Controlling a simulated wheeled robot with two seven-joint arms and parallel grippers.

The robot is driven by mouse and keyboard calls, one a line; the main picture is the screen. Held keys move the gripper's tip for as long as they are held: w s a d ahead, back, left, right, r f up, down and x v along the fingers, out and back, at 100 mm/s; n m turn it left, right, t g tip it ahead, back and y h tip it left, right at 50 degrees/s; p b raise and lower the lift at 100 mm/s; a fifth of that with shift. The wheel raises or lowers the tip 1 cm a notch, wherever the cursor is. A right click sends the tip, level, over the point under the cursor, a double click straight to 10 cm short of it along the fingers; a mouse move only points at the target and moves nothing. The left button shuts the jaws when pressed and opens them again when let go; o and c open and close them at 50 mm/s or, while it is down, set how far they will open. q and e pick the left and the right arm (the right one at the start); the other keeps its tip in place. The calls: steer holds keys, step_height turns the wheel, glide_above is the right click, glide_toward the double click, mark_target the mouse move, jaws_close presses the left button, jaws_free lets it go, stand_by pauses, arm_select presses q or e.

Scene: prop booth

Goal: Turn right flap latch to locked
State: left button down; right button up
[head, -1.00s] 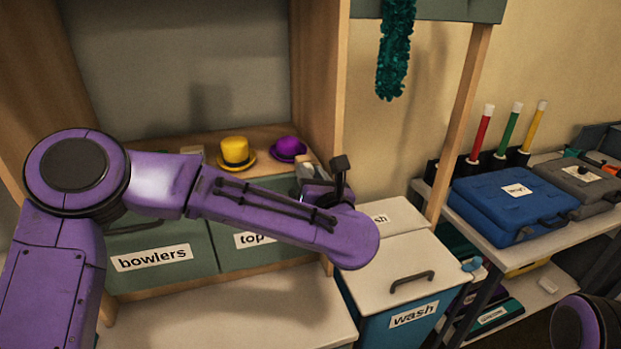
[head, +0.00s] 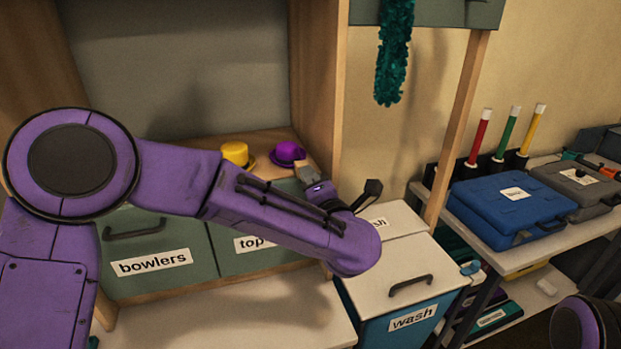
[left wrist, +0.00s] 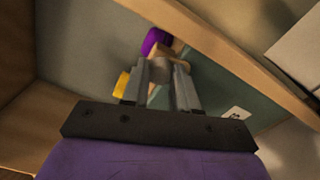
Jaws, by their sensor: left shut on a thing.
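The right flap (head: 262,205) is a grey-green panel with a label partly hidden by my left arm, reading "top". It also shows in the left wrist view (left wrist: 218,84). A small pale wooden piece, which looks like its latch (left wrist: 179,50), is at the fingertips of my left gripper (left wrist: 166,72) in the left wrist view. The gripper is shut on this piece. In the head view my left gripper (head: 306,178) is small and partly hidden by its own wrist, at the flap's upper right corner. The latch's exact angle is not clear. My right gripper is out of view.
A yellow hat (head: 236,154) and a purple hat (head: 287,152) sit on the shelf just behind the flaps. The left flap (head: 160,235) reads "bowlers". A wooden post (head: 318,90) stands close right of the gripper. A "wash" bin (head: 400,322) stands below right.

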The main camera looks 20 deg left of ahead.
arm_select(q)
steer(key=shift+f+m+p, duration=0.15)
steer(key=shift+m+p, duration=0.55)
steer(key=shift+m, duration=1.1)
steer(key=c, duration=0.9)
jaws_free()
steer(key=b+v, duration=0.3)
steer(key=v, duration=0.7)
steer(key=shift+s+d, duration=0.2)
steer(key=shift+s, duration=0.15)
